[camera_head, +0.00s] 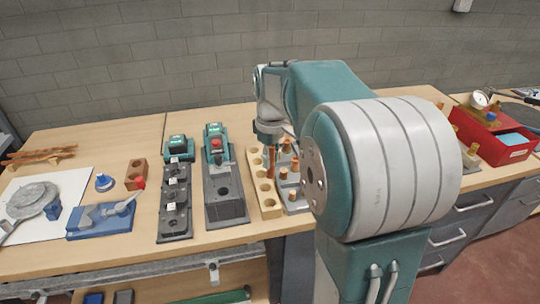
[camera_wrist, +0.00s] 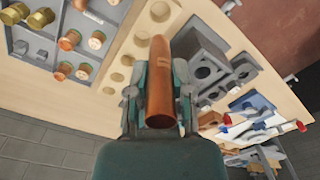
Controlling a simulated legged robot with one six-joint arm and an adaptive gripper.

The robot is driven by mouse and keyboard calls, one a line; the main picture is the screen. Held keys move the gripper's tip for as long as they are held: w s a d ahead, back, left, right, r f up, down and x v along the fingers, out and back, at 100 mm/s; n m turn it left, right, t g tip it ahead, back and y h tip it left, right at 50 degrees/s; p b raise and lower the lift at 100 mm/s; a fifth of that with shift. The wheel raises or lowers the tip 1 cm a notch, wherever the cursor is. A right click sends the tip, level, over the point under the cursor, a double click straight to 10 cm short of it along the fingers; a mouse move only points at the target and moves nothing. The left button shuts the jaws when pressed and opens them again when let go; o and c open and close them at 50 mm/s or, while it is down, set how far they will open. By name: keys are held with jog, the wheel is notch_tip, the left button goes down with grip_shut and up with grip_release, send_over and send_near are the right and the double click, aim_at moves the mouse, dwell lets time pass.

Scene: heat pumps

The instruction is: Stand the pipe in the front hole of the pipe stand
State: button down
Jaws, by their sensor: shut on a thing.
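The copper pipe (camera_wrist: 160,88) is held between the two fingers of my gripper (camera_wrist: 159,98) in the wrist view. In the head view the pipe (camera_head: 272,161) hangs roughly upright below my gripper (camera_head: 269,140). The pipe stand is a light wooden strip with a row of round holes (camera_head: 265,211); it also shows in the wrist view (camera_wrist: 127,46). The pipe is over or beside the stand's right side in the head view. I cannot tell whether its lower end touches the stand. The front holes show empty.
A grey tray (camera_wrist: 72,18) with copper and brass fittings adjoins the stand. A dark grey block (camera_head: 226,208) with a green and red device is on its left. A blue vise-like tool (camera_head: 103,219) lies further left, and a red box (camera_head: 497,143) stands far right.

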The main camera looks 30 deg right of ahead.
send_over(270, 196)
jog(key=s+a, duration=0.1)
jog(key=s, duration=0.1)
notch_tip(270, 196, down, 9)
jog(key=shift+r, duration=0.15)
dwell(1.3)
jog(key=shift+a+f, duration=0.1)
jog(key=shift+f, duration=2.35)
dwell(1.3)
jog(key=shift+c, duration=2.2)
grip_release()
notch_tip(270, 196, up, 12)
jog(key=shift+f, duration=0.1)
